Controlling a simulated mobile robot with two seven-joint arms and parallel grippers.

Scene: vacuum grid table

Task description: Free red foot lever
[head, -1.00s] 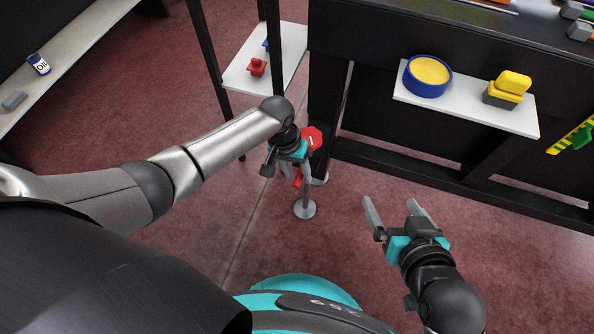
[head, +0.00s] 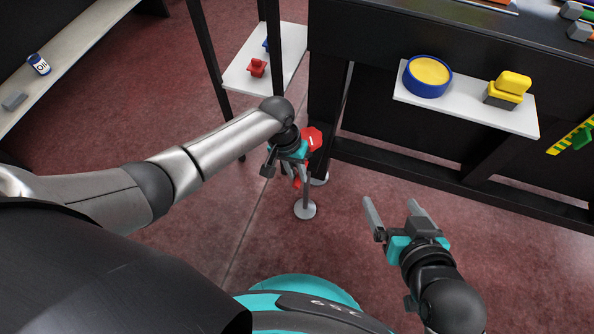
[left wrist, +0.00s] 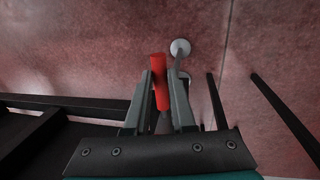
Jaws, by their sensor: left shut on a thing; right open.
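The red foot lever (left wrist: 159,85) is a red bar between the two fingers of my left gripper (left wrist: 163,82) in the left wrist view. In the head view, my left gripper (head: 297,173) points down and is shut on the lever, low beside the dark table leg. Only a small red part of the lever (head: 297,184) shows there, as the fingers hide the rest. My right gripper (head: 394,211) is open and empty, over the bare floor to the right.
A red octagonal piece (head: 314,137) sits by the table leg, just behind my left gripper. Round grey feet (head: 305,209) stand on the floor close by. A white shelf (head: 465,118) holds a blue round container (head: 428,90) and a yellow-and-grey block (head: 501,98).

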